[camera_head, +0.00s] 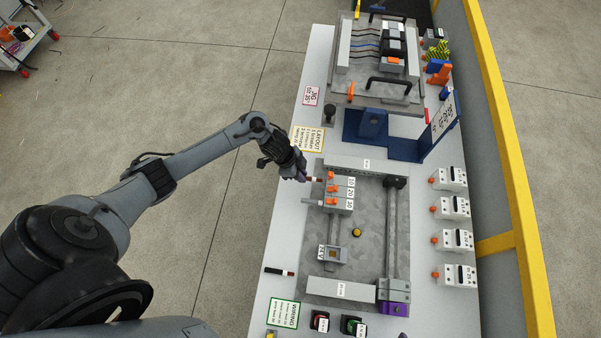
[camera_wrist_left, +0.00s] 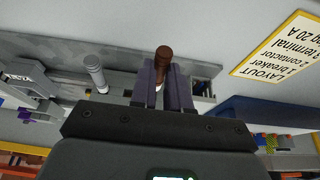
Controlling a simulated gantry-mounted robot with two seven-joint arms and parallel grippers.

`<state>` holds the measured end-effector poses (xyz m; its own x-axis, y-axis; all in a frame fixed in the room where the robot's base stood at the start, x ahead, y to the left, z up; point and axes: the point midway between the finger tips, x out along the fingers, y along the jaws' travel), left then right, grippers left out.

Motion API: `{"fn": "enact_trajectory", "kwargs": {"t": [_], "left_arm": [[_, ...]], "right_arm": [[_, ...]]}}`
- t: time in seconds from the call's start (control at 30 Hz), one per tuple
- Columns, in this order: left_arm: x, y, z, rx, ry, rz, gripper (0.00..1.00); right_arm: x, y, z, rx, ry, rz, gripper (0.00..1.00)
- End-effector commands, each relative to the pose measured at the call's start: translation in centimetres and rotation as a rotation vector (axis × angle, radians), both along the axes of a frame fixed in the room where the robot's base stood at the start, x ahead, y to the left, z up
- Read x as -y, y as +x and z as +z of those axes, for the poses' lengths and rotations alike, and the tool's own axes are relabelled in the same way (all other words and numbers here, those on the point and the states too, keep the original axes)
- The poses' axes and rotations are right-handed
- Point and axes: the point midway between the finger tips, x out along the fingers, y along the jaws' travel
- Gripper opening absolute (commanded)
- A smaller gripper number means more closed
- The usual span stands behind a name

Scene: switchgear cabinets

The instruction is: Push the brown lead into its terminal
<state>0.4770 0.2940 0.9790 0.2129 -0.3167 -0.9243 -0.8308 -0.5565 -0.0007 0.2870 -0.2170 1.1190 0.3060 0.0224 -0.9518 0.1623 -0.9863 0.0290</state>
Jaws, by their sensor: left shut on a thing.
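My left gripper (camera_head: 303,177) is shut on the brown lead (camera_head: 314,179), just left of the top terminal of a grey block. In the left wrist view, the brown lead (camera_wrist_left: 163,55) stands up between the two purple-grey fingers (camera_wrist_left: 163,85). The terminal block (camera_head: 340,204) carries orange levers and white number labels. The lead's end points at its left side; I cannot tell whether they touch. A grey lead (camera_head: 290,202) sticks out of the block's left side lower down, and also shows in the left wrist view (camera_wrist_left: 95,72). My right gripper is not in view.
A black lead (camera_head: 279,271) lies loose on the white bench (camera_head: 265,295). Several white breakers (camera_head: 455,208) line the right side. A finished-looking panel (camera_head: 375,95) and a blue stand (camera_head: 375,135) are at the back. A yellow rail (camera_head: 515,180) borders the right.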

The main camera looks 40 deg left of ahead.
Motion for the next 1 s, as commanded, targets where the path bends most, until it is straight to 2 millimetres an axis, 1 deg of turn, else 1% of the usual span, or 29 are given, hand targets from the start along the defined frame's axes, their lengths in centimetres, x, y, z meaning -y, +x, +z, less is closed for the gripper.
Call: {"fn": "enact_trajectory", "kwargs": {"t": [0.47, 1.0], "left_arm": [[0.1, 0.1, 0.0, 0.001, -0.001, 0.000, 0.00], [1.1, 0.8, 0.0, 0.001, -0.001, 0.000, 0.00]], "right_arm": [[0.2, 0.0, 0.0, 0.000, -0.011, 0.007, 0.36], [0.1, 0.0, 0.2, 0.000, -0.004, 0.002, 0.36]]}}
